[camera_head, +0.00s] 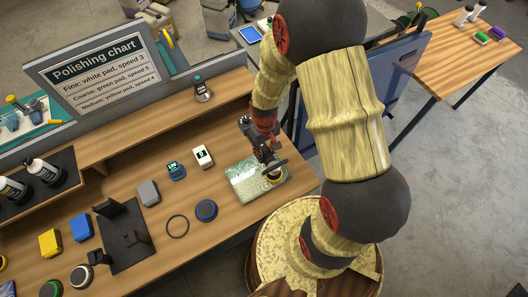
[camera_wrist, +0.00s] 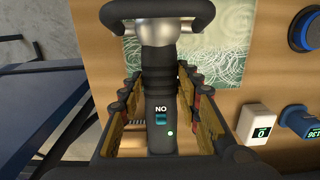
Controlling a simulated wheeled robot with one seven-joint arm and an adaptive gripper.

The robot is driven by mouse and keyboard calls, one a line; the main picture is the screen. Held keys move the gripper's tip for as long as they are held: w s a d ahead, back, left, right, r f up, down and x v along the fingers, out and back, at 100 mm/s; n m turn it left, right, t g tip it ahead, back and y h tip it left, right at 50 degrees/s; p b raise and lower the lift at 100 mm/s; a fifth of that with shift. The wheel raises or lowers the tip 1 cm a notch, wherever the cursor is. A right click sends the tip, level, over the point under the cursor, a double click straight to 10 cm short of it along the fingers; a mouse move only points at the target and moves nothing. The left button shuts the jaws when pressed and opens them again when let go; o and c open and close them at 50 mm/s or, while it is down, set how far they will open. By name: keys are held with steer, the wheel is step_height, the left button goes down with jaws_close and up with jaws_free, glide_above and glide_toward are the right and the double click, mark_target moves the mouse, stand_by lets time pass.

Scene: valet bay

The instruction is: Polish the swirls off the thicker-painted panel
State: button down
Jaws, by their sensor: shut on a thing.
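My gripper (camera_head: 263,125) is shut on a dark polisher (camera_head: 250,137), whose yellow pad (camera_head: 273,178) is over or on the panel; contact cannot be told. The handle (camera_wrist: 160,95) runs between my fingers in the wrist view, with a blue-green switch, letters reading "NO" in this view, and a lit green dot. The pale green panel (camera_head: 243,187) lies at the bench's right end. Its circular swirls (camera_wrist: 222,50) show in the wrist view. A white meter (camera_head: 203,156) and a blue meter (camera_head: 176,171) stand left of it. The white one displays what looks like 0.
The polishing chart (camera_head: 98,62) reads fine: white, 3; coarse: green, 5; medium: yellow, 4. A blue disc (camera_head: 206,210), dark ring (camera_head: 177,225), grey block (camera_head: 148,193) and black stand (camera_head: 128,240) lie left of the panel. Bottles (camera_head: 43,171) stand far left.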

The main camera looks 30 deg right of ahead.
steer(key=shift+d, duration=1.4)
steer(key=shift+d, duration=1.05)
steer(key=shift+w, duration=0.3)
steer(key=shift+w, duration=1.1)
steer(key=shift+w, duration=0.1)
steer(key=shift+w+a+b, duration=0.15)
steer(key=shift+w+b, duration=0.15)
steer(key=shift+w, duration=0.75)
